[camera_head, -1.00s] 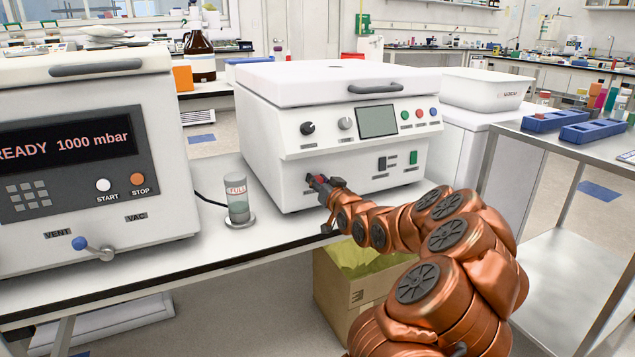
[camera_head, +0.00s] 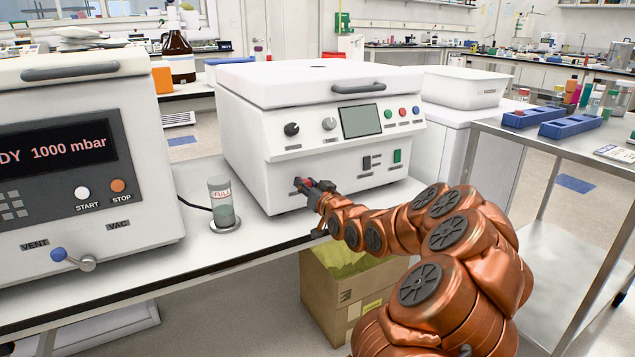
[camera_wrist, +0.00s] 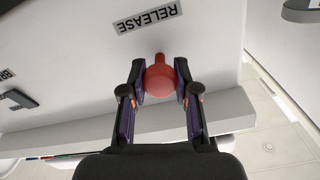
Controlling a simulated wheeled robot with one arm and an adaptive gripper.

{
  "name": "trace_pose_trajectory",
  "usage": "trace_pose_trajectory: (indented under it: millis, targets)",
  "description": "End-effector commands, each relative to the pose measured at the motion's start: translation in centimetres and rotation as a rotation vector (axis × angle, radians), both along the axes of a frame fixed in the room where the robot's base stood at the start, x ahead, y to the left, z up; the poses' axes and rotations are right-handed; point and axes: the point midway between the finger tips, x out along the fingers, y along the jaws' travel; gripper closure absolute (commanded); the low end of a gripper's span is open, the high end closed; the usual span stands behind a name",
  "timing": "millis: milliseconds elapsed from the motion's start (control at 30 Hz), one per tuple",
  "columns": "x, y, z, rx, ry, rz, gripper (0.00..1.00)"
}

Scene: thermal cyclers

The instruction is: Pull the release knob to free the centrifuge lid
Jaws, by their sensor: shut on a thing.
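The white centrifuge (camera_head: 250,130) stands on the bench with its lid (camera_head: 300,80) down. The red release knob (camera_wrist: 160,78) sits on its front panel beside the RELEASE label (camera_wrist: 148,18) in the wrist view. A stem shows between the knob and the panel. My gripper (camera_wrist: 160,84) is shut on the knob, one finger at each side. In the head view my gripper (camera_head: 308,187) is at the lower left of the centrifuge front, and it mostly hides the knob.
A vacuum unit reading 1000 mbar (camera_head: 80,160) stands at the left. A jar marked FULL (camera_head: 222,203) stands between it and the centrifuge. A cardboard box (camera_head: 345,285) is under the bench. A metal cart (camera_head: 560,230) stands at the right.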

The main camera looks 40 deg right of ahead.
Motion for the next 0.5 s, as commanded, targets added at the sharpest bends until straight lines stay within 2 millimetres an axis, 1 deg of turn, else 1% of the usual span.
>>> trace_pose_trajectory:
  millis: [67,267,300,500]
  targets:
    - [0.1,0.33,-0.06,0.001,0.002,0.005,1.0]
    - [0.12,0.34,-0.06,0.001,0.001,0.004,1.0]
    - [0.12,0.34,-0.06,0.001,0.001,0.004,0.66]
    - [0.09,0.27,-0.03,0.001,0.0,0.004,0.45]
